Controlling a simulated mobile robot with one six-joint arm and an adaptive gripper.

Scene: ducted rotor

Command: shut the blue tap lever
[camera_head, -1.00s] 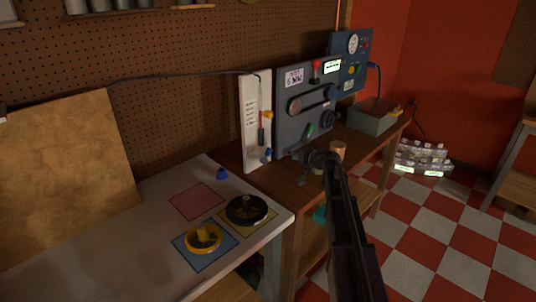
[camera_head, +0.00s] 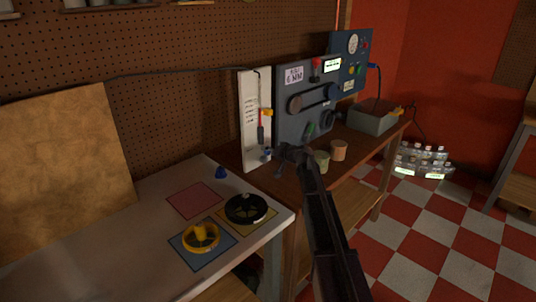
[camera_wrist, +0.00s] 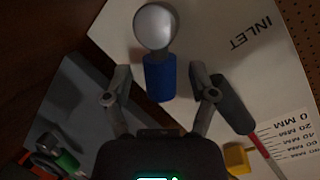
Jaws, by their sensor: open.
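The blue tap lever (camera_wrist: 160,78) is a short blue cylinder below a silver ball (camera_wrist: 153,27) in the wrist view. It is in front of a white board (camera_wrist: 215,20) marked INLET. In the head view the blue tap (camera_head: 266,154) is small, low on the white board. My gripper (camera_wrist: 160,72) is open, with one finger on each side of the blue lever in the wrist picture. Gaps show on both sides; I cannot tell how far the lever lies beyond the fingertips. In the head view my gripper (camera_head: 284,157) is just right of the tap.
A grey tube with a red stem (camera_wrist: 262,145) and a yellow part (camera_wrist: 238,158) are right of my gripper. The dark control panel (camera_head: 300,115) stands beside the white board. Two cups (camera_head: 338,150) stand on the wooden bench to the right.

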